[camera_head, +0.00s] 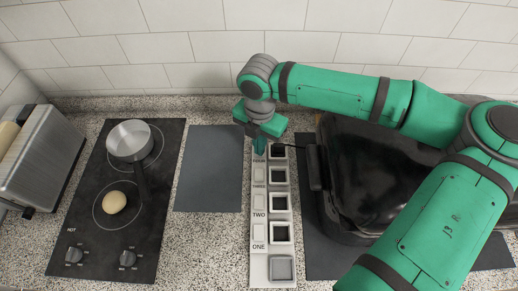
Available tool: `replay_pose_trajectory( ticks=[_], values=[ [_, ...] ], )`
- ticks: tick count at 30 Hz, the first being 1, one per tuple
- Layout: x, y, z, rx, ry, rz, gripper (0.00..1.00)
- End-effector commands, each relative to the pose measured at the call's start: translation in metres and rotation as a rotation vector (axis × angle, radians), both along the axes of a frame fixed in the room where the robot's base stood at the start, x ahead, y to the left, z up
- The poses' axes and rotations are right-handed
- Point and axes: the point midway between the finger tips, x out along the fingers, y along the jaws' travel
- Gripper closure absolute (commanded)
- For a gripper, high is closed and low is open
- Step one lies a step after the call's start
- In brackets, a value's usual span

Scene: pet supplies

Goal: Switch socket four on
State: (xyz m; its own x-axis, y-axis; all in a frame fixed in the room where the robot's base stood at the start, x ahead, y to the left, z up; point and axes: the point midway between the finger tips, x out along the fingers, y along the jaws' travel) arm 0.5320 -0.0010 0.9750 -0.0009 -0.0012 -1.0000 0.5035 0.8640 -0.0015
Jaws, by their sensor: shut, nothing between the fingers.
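A white socket strip (259,270) lies lengthwise on the counter, with labels ONE, TWO, THREE and FOUR going up from the near end. Dark square sockets run down its right side and pale switches down its left. Socket four (278,150) is at the far end, just right of my gripper. My gripper (256,150) is shut and empty, pointing down over the far left end of the strip, just above the FOUR label. It hides the switch beside socket four, so I cannot tell that switch's position or whether the fingertips touch it.
A black grill-like appliance (345,170) stands to the right, partly behind my arm. A grey mat (208,170) lies left of the strip. Further left are a black hob (95,235) with a saucepan (129,140) and a round beige item (114,202), and a toaster (42,160).

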Motion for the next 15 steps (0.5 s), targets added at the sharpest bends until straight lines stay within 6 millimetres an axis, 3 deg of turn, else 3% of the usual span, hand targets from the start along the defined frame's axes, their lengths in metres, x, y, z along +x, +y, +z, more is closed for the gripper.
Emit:
replay_pose_trajectory(
  ticks=[15],
  values=[
    [0.000, 0.002, 0.036, 0.003, -0.002, 0.003, 1.00]
  ],
)
